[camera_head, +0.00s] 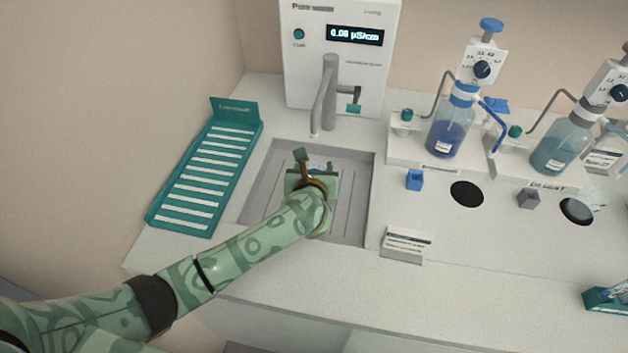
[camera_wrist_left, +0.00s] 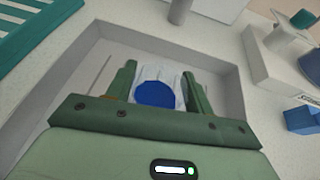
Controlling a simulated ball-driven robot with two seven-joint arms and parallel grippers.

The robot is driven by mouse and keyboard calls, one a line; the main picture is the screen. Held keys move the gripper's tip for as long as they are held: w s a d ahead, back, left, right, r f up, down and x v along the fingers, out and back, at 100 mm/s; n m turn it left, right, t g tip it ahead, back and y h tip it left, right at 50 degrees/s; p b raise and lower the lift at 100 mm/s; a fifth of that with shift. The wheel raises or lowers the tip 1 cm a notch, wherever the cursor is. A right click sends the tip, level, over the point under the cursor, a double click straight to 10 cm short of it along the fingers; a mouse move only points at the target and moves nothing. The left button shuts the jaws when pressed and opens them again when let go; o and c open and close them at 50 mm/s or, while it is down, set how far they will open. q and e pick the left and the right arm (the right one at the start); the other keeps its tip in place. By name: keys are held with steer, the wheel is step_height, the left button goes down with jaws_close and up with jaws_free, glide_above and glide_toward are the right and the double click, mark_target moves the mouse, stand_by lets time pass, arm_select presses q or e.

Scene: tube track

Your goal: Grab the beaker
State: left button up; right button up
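The beaker is a clear, pale vessel with a round blue patch (camera_wrist_left: 155,94) facing the camera in the left wrist view. It is in the grey sink recess under the water dispenser, between the two green fingers of my left gripper (camera_wrist_left: 160,80). The fingers are apart with the beaker filling most of the gap; whether both touch it is not clear. In the head view my left gripper (camera_head: 314,172) is over the sink and hides most of the beaker; only a small pale bit shows behind it. My right gripper is in neither view.
The sink recess (camera_head: 358,195) has raised edges, and the dispenser's spout (camera_head: 318,115) hangs just behind my gripper. A teal slotted rack (camera_head: 206,180) lies to the left. Two bottle dispensers with blue (camera_head: 450,138) and teal (camera_head: 562,148) liquid stand right.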

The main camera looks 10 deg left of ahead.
arm_select(q)
steer(key=c, duration=0.3)
